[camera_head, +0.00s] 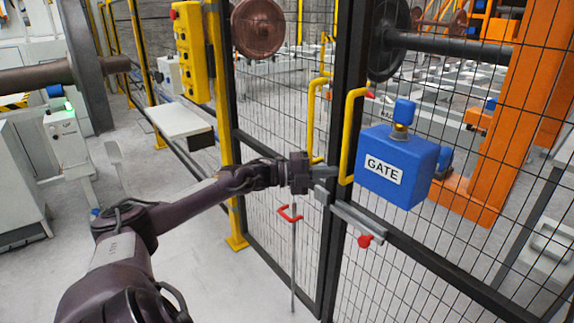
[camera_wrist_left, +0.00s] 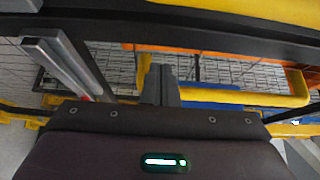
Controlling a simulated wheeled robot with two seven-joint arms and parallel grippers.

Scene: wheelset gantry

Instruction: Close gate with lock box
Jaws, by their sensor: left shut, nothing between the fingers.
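The mesh gate (camera_head: 268,215) has a black frame and stands left of a black post (camera_head: 349,60). I cannot tell whether it is fully shut. A blue lock box (camera_head: 427,168) labelled GATE is mounted right of the post, with a blue and brass piece on top. Below it is a grey slide bar (camera_head: 357,222) with a red knob (camera_head: 365,241). My left gripper (camera_head: 327,172) is shut and empty, beside the yellow handles at the post; its closed fingers (camera_wrist_left: 160,84) show in the left wrist view. Contact is unclear. My right gripper is out of view.
Yellow handles (camera_head: 346,130) stand out at the post. A red handle (camera_head: 289,213) on a vertical rod hangs at the gate. A yellow control box (camera_head: 190,52) is on the fence to the left. Orange framework (camera_head: 520,120) and wheelsets stand behind the mesh. Grey floor lies at lower left.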

